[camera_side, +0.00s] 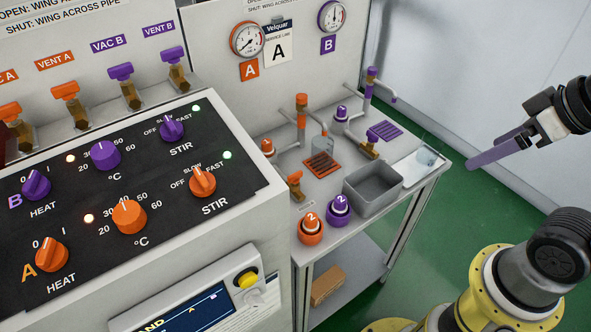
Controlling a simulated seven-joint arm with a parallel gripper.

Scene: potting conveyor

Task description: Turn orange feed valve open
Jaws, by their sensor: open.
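No readable label says "feed". An orange wing-handled valve (295,184) with a brass body stands at the front left of the white bench. Its handle looks small at this angle, so I cannot tell its exact turn. More orange-handled valves, one labelled VENT A (66,93), stand on the cabinet at the left. My gripper (487,150) hangs in the air at the right, beyond the bench's right end, well apart from every valve. Its long purple-grey fingers point left; they are open, with nothing seen between them.
The bench holds a grey bin (373,190), a purple-handled valve (372,146), orange (310,230) and purple (338,212) capped items, a clear bottle (322,146) and upright taps. A control panel (130,190) with knobs fills the left. The green floor between bench and arm is clear.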

